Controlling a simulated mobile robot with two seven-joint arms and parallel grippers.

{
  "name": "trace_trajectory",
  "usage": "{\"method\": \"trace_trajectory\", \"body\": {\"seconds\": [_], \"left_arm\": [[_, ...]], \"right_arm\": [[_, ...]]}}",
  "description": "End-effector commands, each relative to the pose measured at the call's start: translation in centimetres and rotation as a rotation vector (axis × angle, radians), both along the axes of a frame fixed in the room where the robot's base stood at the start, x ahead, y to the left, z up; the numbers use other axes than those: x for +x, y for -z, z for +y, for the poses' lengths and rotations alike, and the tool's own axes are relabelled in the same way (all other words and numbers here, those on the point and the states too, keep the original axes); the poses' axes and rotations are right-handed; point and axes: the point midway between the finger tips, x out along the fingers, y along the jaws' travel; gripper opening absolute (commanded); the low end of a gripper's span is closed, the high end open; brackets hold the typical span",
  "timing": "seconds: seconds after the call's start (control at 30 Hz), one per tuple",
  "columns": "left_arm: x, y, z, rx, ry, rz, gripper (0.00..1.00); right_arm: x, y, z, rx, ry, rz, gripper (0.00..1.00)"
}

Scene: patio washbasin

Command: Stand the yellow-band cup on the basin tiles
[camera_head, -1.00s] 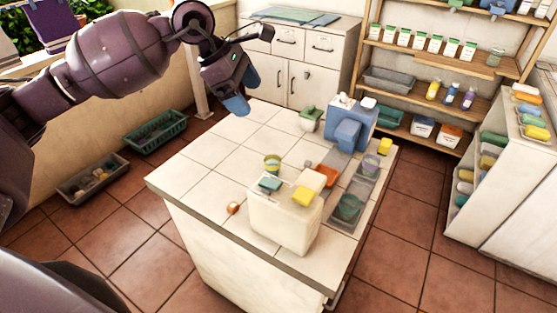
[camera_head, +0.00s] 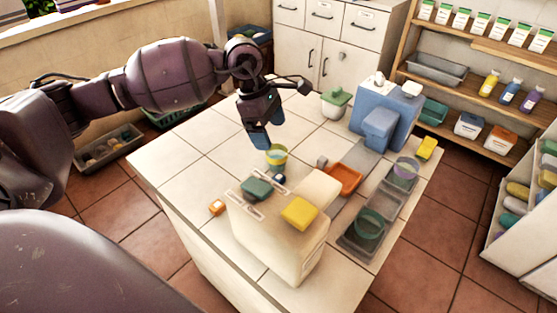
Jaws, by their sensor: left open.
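The yellow-band cup (camera_head: 278,157) is on the pale tiles of the basin top (camera_head: 195,150), behind the cream box. It looks upright, with a greenish rim and a yellow band. My left gripper (camera_head: 264,134) has its blue fingers pointing down, just behind and above the cup, close to its rim. It is open and holds nothing. I cannot tell whether a finger touches the cup. My right gripper is not in view.
A cream box (camera_head: 270,235) with a yellow sponge (camera_head: 299,213) and a teal block (camera_head: 256,188) stands in front of the cup. An orange tray (camera_head: 345,179), a green cup (camera_head: 369,225) and a blue dispenser (camera_head: 385,120) are to the right. The tiles at left are clear.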

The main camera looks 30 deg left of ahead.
Motion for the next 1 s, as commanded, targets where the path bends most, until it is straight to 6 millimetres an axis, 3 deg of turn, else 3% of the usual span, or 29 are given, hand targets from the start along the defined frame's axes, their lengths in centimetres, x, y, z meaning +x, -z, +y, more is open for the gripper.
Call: {"method": "trace_trajectory", "body": {"seconds": [0.03,0.33,0.6,0.87,1.0], "left_arm": [[0.0,1.0,-0.3,-0.002,0.001,0.007,0.84],[0.1,2.9,-0.7,-0.002,0.0,0.004,0.84],[0.3,6.5,-1.5,-0.002,0.001,0.007,0.84],[0.4,6.7,-1.6,0.0,0.0,0.0,0.84],[0.4,6.7,-1.6,0.0,0.0,0.001,0.67]], "right_arm": [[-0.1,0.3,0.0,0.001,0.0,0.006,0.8],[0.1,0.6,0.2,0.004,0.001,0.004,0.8],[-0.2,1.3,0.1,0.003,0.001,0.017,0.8],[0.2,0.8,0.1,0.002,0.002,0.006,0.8],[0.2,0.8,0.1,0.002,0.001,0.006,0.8]]}}
